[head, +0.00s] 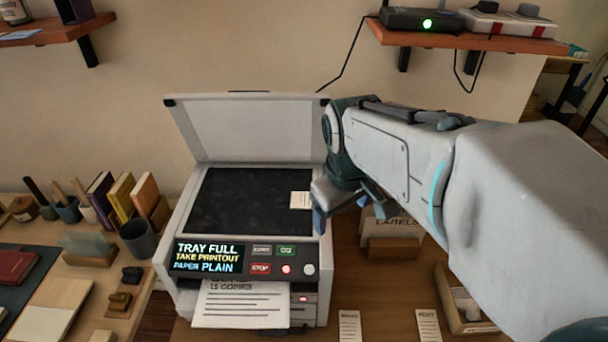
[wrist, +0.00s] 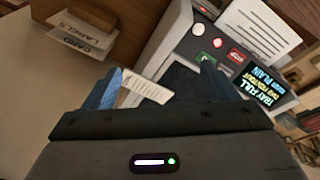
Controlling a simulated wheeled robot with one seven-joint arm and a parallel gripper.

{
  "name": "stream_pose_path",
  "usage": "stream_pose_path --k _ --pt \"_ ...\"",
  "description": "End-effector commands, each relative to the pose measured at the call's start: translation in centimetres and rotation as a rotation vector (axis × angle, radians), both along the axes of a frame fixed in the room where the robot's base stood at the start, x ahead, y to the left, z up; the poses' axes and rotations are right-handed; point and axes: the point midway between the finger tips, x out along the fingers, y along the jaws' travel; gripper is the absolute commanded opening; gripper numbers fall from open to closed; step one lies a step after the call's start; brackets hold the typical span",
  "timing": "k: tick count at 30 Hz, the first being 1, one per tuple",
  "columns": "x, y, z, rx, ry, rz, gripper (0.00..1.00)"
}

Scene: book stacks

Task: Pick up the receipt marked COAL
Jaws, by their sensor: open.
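A small white receipt (head: 300,200) lies at the right edge of the dark copier glass (head: 240,203); its heading is too small to read. It also shows in the wrist view (wrist: 147,87), between my fingers and nearer the left one, partly hidden by it. My gripper (head: 345,207) is open, just right of this receipt, over the copier's right edge. Its fingers show in the wrist view (wrist: 160,84); I cannot tell whether they touch the paper. Two more receipts lie on the desk, one (head: 350,326) with an unclear heading and one (head: 428,326) seeming to read POST.
The copier lid (head: 246,130) stands open behind the glass. A printed sheet (head: 240,305) sticks out of the copier's front, below a display (head: 206,257) reading TRAY FULL. A card holder marked LABELS (head: 393,247) and a wooden tray (head: 465,310) stand to the right.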

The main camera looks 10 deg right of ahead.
Motion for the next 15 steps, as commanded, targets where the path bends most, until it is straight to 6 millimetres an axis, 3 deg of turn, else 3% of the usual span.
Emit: stream_pose_path --k 3,15 --pt "3.4 -0.3 -0.6 -0.040 0.056 0.156 0.80" --pt "13.6 -1.2 -3.6 -0.068 0.197 0.716 0.80"
